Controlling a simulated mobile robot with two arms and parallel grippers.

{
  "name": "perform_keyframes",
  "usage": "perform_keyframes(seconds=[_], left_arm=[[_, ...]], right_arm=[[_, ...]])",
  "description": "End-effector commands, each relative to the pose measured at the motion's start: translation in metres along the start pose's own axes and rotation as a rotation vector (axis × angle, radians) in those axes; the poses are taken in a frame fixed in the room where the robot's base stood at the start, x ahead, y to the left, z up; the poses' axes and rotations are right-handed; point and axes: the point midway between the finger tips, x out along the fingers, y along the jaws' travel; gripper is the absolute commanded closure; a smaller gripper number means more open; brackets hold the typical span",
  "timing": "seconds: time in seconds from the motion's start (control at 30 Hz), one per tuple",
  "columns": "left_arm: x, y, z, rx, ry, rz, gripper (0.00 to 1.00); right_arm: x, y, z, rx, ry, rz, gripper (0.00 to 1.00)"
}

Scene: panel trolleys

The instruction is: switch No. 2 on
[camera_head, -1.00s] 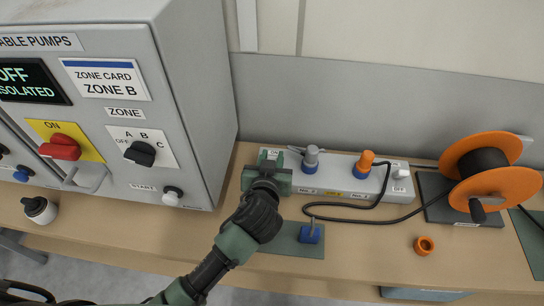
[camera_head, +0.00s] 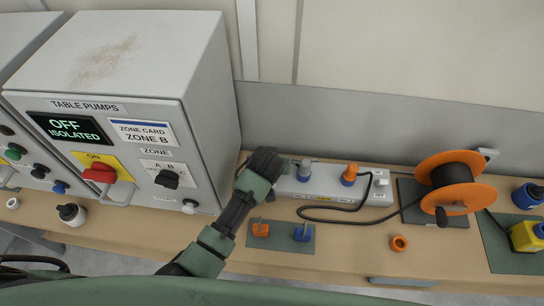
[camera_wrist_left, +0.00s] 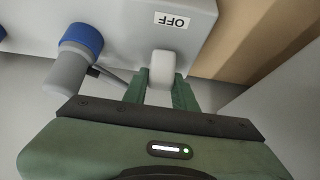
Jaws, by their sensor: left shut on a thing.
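The grey socket strip (camera_head: 326,188) lies along the back of the table. A grey plug (camera_head: 304,170) with a blue collar and an orange plug (camera_head: 351,174) stand in it. My left gripper (camera_head: 287,164) is at the strip's left end and hides its switch in the head view. In the left wrist view, my gripper (camera_wrist_left: 160,92) is shut on a white switch lever (camera_wrist_left: 162,68). An OFF label (camera_wrist_left: 172,21) is beside the lever. The grey plug (camera_wrist_left: 72,60) stands close by. I cannot tell which way the lever sits. My right gripper is not in view.
The pump cabinet (camera_head: 205,110) stands left of my arm. An orange plug (camera_head: 260,229) and a blue plug (camera_head: 303,233) lie on a green mat (camera_head: 280,241). A cable reel (camera_head: 455,185), an orange ring (camera_head: 398,243) and a yellow block (camera_head: 525,236) are to the right.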

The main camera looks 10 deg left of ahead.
Motion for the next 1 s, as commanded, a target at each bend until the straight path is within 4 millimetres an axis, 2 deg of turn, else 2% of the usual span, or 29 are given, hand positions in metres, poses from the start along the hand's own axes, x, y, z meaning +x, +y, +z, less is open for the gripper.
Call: perform_keyframes(seconds=[0.2, 0.63, 0.67, 0.7, 0.73, 1.0], left_arm=[[0.0012, 0.0003, -0.0032, 0.000, -0.049, 0.000, 1.00], [0.0025, -0.0001, -0.0031, 0.000, -0.057, 0.000, 1.00], [0.0025, -0.0001, -0.0031, 0.001, -0.057, 0.000, 0.67], [0.0025, -0.0001, -0.0031, 0.000, -0.057, 0.000, 0.56], [0.0024, -0.0001, -0.0030, 0.000, -0.057, 0.000, 0.51], [0.0025, -0.0002, -0.0025, 0.000, -0.058, -0.001, 0.51]], right_arm=[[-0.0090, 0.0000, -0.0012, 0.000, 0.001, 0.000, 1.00], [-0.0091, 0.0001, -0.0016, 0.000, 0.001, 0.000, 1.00], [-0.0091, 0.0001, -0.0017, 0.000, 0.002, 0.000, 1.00], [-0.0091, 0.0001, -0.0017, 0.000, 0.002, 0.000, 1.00], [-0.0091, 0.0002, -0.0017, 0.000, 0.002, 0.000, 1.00], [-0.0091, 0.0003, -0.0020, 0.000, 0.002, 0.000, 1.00]])
